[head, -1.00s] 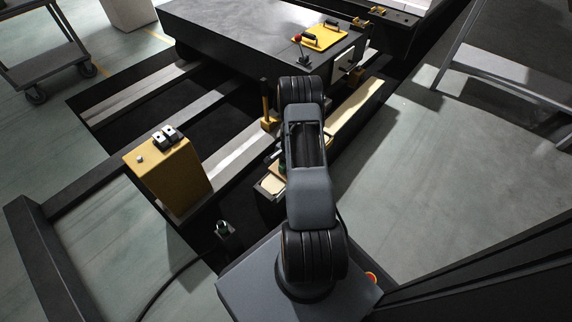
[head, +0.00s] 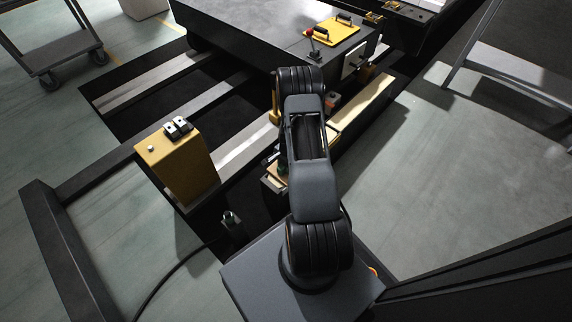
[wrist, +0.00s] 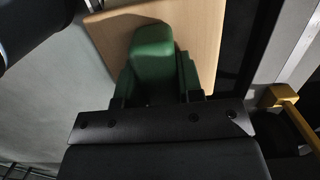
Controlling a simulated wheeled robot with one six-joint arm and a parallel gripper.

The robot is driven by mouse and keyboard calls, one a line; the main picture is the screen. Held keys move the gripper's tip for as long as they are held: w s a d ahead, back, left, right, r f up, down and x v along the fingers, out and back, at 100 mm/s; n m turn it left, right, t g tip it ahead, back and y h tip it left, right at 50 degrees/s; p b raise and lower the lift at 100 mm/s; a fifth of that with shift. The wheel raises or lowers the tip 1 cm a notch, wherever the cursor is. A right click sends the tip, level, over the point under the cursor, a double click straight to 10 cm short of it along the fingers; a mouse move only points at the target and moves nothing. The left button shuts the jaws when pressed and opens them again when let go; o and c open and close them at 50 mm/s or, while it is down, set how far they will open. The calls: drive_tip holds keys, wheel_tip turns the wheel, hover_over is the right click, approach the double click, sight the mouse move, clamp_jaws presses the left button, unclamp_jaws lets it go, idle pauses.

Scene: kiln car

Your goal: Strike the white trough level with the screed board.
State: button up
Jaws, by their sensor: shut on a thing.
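The screed board is a pale wooden board (wrist: 205,25) with a green grip block (wrist: 152,55) in the wrist view. In the head view only a small piece of the board (head: 275,173) shows to the left of my arm; my gripper is hidden there. A long, narrow trough with a pale cream fill (head: 362,106) runs from beside my arm toward the upper right. My arm covers its nearer part, and I cannot tell whether the board touches the fill.
A dark kiln car (head: 245,30) stands beyond, with a yellow plate (head: 331,36) on top. A yellow control box (head: 178,165) stands left of my arm beside an open pit with rails. A grey trolley (head: 55,45) is far left. Floor right of the trough is clear.

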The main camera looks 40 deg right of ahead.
sight(276, 177)
drive_tip(key=shift+a, duration=0.1)
idle(0.5)
drive_tip(key=shift+s+a+p, duration=0.25)
drive_tip(key=shift+a, duration=1)
drive_tip(key=shift+s+a+p, duration=0.2)
drive_tip(key=shift+a, duration=1.05)
drive_tip(key=shift+r, duration=0.1)
drive_tip(key=shift+r+p, duration=2.85)
drive_tip(key=shift+r, duration=0.55)
